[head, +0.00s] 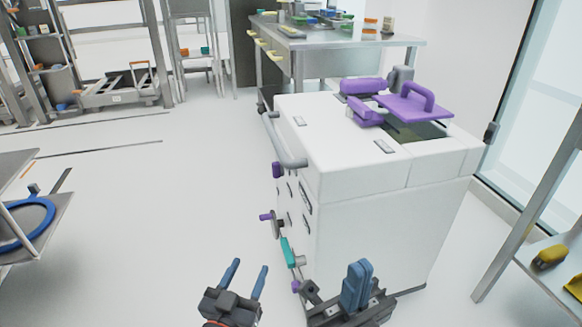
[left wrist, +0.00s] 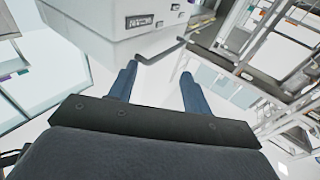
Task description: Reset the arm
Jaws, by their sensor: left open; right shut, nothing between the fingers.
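My left gripper (head: 249,277) is at the bottom of the head view, left of centre. Its two blue fingers are spread apart with nothing between them. The left wrist view also shows this left gripper (left wrist: 158,82) open and empty, with the floor and part of a white cabinet beyond its fingers. My right gripper (head: 358,275) is to its right in the head view, low in front of the white cabinet (head: 365,215). Its blue fingers are together and hold nothing that I can see.
The white cabinet has a purple-handled lid (head: 415,103) on top and a grey bar (head: 283,140) on its left side. A steel table (head: 340,38) stands behind it. A shelf (head: 545,265) is at right, another (head: 30,225) at left. The floor (head: 160,200) between is clear.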

